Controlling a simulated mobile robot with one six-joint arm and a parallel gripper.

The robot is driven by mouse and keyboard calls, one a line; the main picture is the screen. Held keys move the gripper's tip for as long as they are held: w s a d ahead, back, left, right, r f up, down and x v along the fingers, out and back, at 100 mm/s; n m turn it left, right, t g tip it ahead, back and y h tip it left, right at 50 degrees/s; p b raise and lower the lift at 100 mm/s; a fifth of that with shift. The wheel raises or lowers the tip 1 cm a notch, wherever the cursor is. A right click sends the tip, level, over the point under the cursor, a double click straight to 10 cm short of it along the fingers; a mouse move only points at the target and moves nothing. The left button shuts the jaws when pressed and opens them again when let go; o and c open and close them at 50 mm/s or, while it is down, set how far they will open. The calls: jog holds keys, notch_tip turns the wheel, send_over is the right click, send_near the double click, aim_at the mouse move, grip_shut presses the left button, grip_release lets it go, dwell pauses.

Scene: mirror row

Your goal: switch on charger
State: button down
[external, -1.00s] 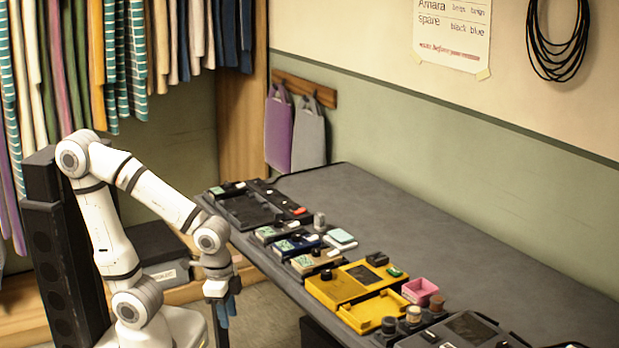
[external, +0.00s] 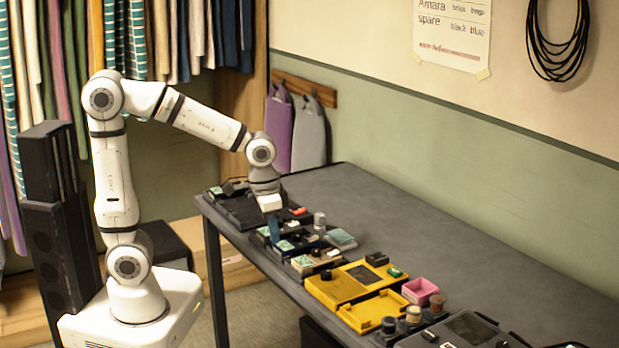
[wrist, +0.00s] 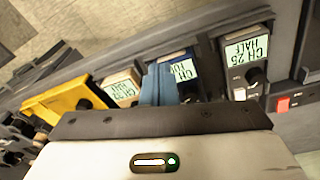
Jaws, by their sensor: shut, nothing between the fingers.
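The black charger (external: 238,212) lies at the far left end of the table. Its small red switch (external: 298,211) sits at its right end, and I cannot tell its setting. In the wrist view the red switch (wrist: 283,104) shows at the right, next to a small white mark. My gripper (external: 273,236) points down with its blue fingers shut and empty, at the near side of the packs beside the charger. In the wrist view the blue fingers (wrist: 160,84) appear in front of the packs, left of the switch. I cannot tell whether they touch anything.
A pack reading CH 25 HALF (wrist: 247,62) is between my fingers and the switch in the wrist view. Other packs, a yellow case (external: 338,289), a pink box (external: 420,291) and a dark device (external: 470,328) line the near edge. The table's back half (external: 400,220) is clear.

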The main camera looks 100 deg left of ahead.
jog(key=w+a+r+n+p, duration=0.2)
jog(key=a+r+p, duration=0.6)
jog(key=a, duration=0.4)
notch_tip(320, 180, up, 4)
jog(key=n+y+p, duration=0.1)
jog(key=n+p, duration=0.1)
jog(key=p, duration=0.3)
send_over(303, 210)
jog(key=s+d, duration=0.2)
jog(key=shift+w+a, duration=0.1)
jog(key=shift+w, duration=0.05)
jog(key=shift+f, duration=0.1)
jog(key=f, duration=0.4)
jog(key=w+a+f, duration=0.1)
jog(key=f, duration=0.8)
jog(key=shift+w+a+f, duration=0.15)
jog(key=shift+w+f, duration=0.05)
jog(key=shift+f, duration=0.2)
jog(key=shift+g, duration=0.3)
